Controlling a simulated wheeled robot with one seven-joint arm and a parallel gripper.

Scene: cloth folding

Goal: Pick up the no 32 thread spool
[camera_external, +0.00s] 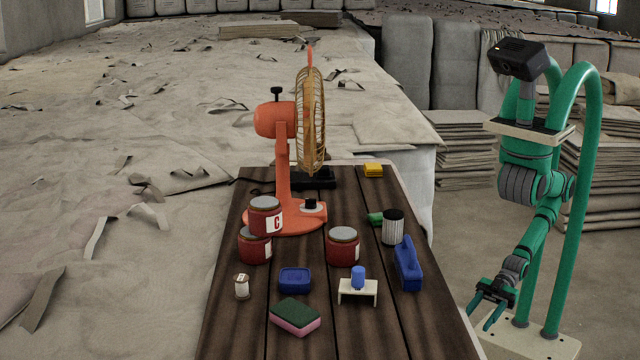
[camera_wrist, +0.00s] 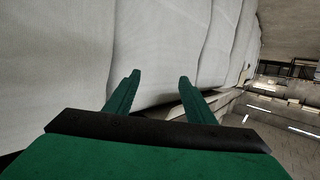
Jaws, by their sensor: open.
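A small white spool-like thing (camera_external: 242,287) with a label stands upright at the front left of the dark wooden table. A small blue spool-like thing (camera_external: 358,277) is at the little white stand (camera_external: 357,292), right of the middle. No number is readable on either, so I cannot tell which is no 32. My gripper (camera_external: 480,317) is open and empty, right of the table and apart from everything on it. In the wrist view its two green fingers (camera_wrist: 158,85) are spread, with only pale covered bulk beyond; no spool shows there.
The table (camera_external: 232,335) holds an orange fan (camera_external: 284,160), red jars (camera_external: 342,247), a blue box (camera_external: 294,280), a green-pink sponge (camera_external: 295,317), a blue brush-like tool (camera_external: 407,263) and a black-topped white cylinder (camera_external: 393,230). Bare floor (camera_external: 455,235) lies between table and arm.

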